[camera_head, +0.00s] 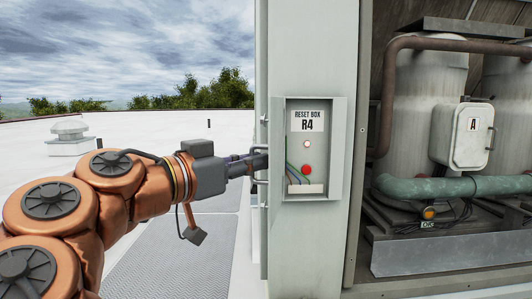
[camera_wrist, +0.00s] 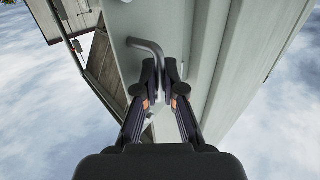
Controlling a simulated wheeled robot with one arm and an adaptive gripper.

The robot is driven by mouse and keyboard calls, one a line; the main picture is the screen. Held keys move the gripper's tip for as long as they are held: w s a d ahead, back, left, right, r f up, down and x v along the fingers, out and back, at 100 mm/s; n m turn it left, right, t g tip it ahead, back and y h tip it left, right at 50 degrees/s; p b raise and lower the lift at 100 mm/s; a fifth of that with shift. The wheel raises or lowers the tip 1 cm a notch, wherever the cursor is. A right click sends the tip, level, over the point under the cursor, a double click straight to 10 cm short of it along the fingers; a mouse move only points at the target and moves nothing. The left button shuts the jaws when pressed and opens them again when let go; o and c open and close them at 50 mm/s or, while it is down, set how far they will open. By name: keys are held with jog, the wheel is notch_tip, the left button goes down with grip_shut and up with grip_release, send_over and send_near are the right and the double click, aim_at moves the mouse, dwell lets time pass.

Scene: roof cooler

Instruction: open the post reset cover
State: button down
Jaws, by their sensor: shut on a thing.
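The reset box (camera_head: 307,160), labelled R4, is set in the pale grey-green post (camera_head: 310,50). Its inside shows: a small lit lamp (camera_head: 306,144), a red button (camera_head: 306,170) and coloured wires. The cover seems to stand open at the box's left, seen almost edge-on, so its face is hidden in the head view. My gripper (camera_head: 258,161) reaches in from the left and is shut on a bent grey bar handle, which shows in the wrist view (camera_wrist: 146,46). The fingertips (camera_wrist: 160,76) are close together at the handle's end.
To the right, an open bay holds grey tanks (camera_head: 430,95), a white box marked A (camera_head: 461,135) and a green pipe (camera_head: 450,188). Left of the post is open roof with a grey walkway (camera_head: 175,260). A roof vent (camera_head: 70,136) stands far left.

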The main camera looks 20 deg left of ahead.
jog(key=shift+w+f, duration=0.1)
jog(key=shift+f, duration=0.2)
jog(key=c, duration=1.6)
grip_release()
jog(key=shift+o, duration=0.3)
jog(key=shift+r, duration=0.1)
jog(key=shift+a+r, duration=0.1)
jog(key=v, duration=0.7)
jog(key=shift+s+a, duration=0.15)
jog(key=shift+s, duration=0.05)
